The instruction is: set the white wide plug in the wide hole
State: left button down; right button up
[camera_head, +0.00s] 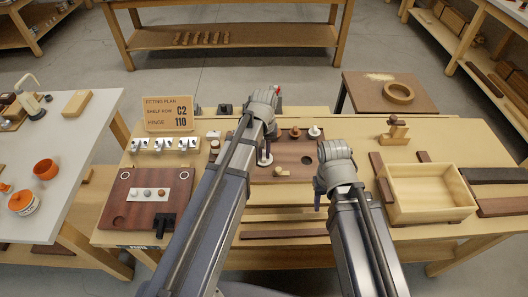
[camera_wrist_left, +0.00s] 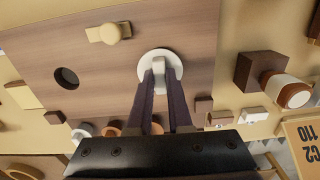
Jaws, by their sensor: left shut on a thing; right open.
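The white plug (camera_wrist_left: 160,66), a round disc with an upright tab, is between the fingertips of my left gripper (camera_wrist_left: 162,80), shut on its tab. In the head view the white plug (camera_head: 265,160) is at the left part of the brown board (camera_head: 290,176), below my left wrist. The disc looks at or close to the board surface; I cannot tell whether it sits in a hole. An open round hole (camera_wrist_left: 67,78) shows in the board in the left wrist view. My right gripper (camera_head: 318,199) is open and empty, in front of the board's right side.
A pale wooden knobbed piece (camera_head: 282,172) lies on the board, with a brown knob (camera_head: 295,132) and a white knob (camera_head: 314,132) at its back. An open wooden box (camera_head: 427,213) is right.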

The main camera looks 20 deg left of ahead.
pick_arm(q)
jog(key=shift+f, duration=0.15)
pick_arm(e)
jog(key=shift+f, duration=0.15)
pick_arm(q)
jog(key=c, duration=0.8)
grip_release()
jog(key=shift+o, duration=0.6)
jog(key=o, duration=0.3)
jog(key=shift+r+p, duration=3.75)
jog(key=shift+r, duration=0.05)
pick_arm(e)
notch_tip(320, 180, up, 8)
jog(key=shift+f, duration=0.2)
